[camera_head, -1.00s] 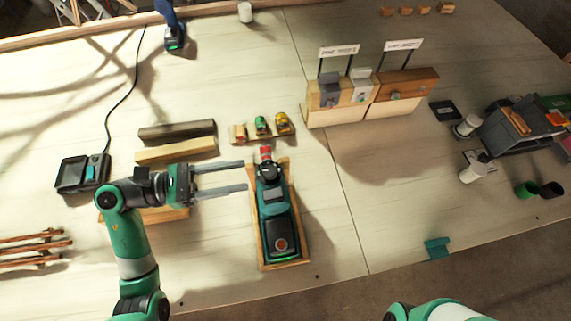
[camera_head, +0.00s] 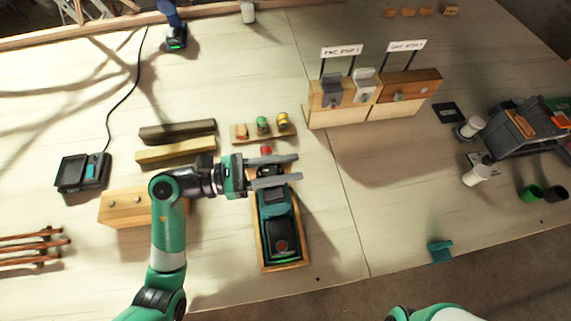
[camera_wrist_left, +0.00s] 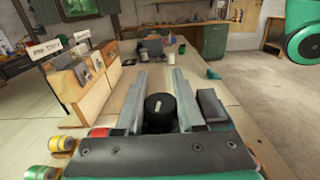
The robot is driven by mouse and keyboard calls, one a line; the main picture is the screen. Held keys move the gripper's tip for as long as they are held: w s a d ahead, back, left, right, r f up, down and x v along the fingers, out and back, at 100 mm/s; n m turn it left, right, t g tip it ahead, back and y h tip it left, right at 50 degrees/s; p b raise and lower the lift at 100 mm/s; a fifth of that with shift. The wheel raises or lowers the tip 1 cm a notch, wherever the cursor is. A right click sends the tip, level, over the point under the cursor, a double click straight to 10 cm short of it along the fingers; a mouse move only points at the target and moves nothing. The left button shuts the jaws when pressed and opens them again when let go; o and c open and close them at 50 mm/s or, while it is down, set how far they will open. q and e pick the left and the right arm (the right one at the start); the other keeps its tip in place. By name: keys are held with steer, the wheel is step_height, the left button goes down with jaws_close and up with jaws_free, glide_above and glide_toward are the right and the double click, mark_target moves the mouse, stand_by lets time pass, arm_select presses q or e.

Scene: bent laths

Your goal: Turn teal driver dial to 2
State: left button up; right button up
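The teal driver (camera_head: 276,225) lies in a wooden cradle (camera_head: 264,255) at the middle front of the table. In the left wrist view, a round black dial (camera_wrist_left: 160,109) with a pale mark sits between the open fingers (camera_wrist_left: 155,85). I cannot tell whether a finger touches it, and no numbers are legible. My right gripper is out of view; only part of my right arm shows at the bottom.
A small rack (camera_head: 262,134) with red, green and yellow pieces stands just behind the driver. A wooden stand (camera_head: 345,112) with signs is at the back right.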

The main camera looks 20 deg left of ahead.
arm_select(q)
jaws_close()
steer(key=shift+f+m+g+h+b, duration=0.2)
steer(key=shift+m+g+h+b, duration=0.25)
steer(key=shift+g+b, duration=0.25)
steer(key=shift+s+r+m+g, duration=0.1)
steer(key=shift+s+m+g, duration=0.05)
steer(key=shift+m+g, duration=0.15)
steer(key=shift+r, duration=0.1)
steer(key=o, duration=0.5)
jaws_free()
